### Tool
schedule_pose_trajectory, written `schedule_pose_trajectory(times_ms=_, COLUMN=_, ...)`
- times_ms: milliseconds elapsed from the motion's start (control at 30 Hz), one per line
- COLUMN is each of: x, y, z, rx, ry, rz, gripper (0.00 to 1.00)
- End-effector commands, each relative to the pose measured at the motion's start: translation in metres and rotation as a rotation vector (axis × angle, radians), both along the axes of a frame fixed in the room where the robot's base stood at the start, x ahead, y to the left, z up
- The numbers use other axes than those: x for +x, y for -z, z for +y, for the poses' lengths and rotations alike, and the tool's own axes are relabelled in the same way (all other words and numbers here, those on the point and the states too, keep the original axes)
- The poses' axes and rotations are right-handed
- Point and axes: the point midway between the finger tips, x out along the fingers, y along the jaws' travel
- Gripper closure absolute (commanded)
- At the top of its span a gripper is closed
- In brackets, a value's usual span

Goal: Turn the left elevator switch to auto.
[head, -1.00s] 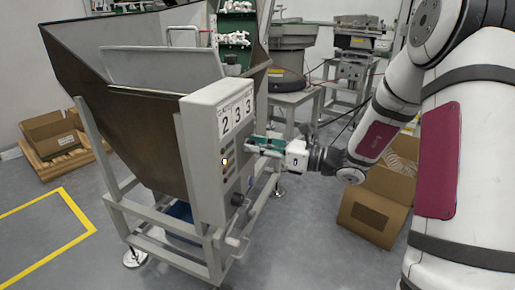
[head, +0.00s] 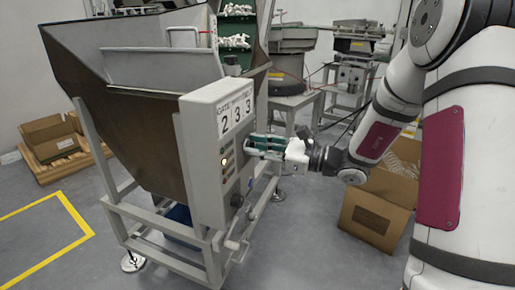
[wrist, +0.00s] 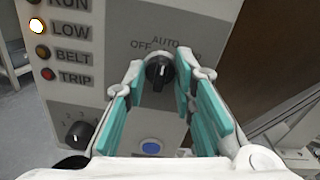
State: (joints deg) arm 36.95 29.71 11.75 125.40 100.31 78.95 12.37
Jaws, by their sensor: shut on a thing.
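The switch (wrist: 158,72) is a black round knob on the grey control panel (wrist: 100,15). Its labels read OFF to the left and AUTO above; the right label is partly covered by a finger. The knob's grip stands roughly upright, towards AUTO; its exact angle is hard to tell. My gripper (wrist: 159,73) has its teal-padded fingers on either side of the knob and is shut on it. In the head view my gripper (head: 250,147) reaches the panel's right-hand face from the right, and the fingers hide the knob.
A lit LOW lamp (wrist: 38,26) sits among RUN, BELT and TRIP. A second black knob (wrist: 80,134) and a blue button (wrist: 151,147) are below. The steel hopper (head: 135,115) stands behind the panel box. A cardboard box (head: 375,215) is on the floor below my arm.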

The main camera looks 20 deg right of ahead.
Motion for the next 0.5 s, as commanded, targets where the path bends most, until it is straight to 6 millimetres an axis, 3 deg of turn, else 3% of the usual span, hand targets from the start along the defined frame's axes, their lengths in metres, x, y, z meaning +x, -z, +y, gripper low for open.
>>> schedule_pose_trajectory(times_ms=100, x=-0.0004, y=0.0009, z=-0.0011, rx=-0.001, ry=0.002, rz=0.003, gripper=1.0)
schedule_pose_trajectory(times_ms=133, x=-0.0004, y=0.0009, z=-0.0011, rx=-0.001, ry=0.002, rz=0.003, gripper=0.74)
schedule_pose_trajectory(times_ms=200, x=-0.0003, y=0.0009, z=-0.0011, rx=0.0, ry=0.002, rz=0.003, gripper=0.58)
schedule_pose_trajectory(times_ms=500, x=-0.0003, y=0.0004, z=-0.0006, rx=0.001, ry=0.001, rz=0.002, gripper=0.55)
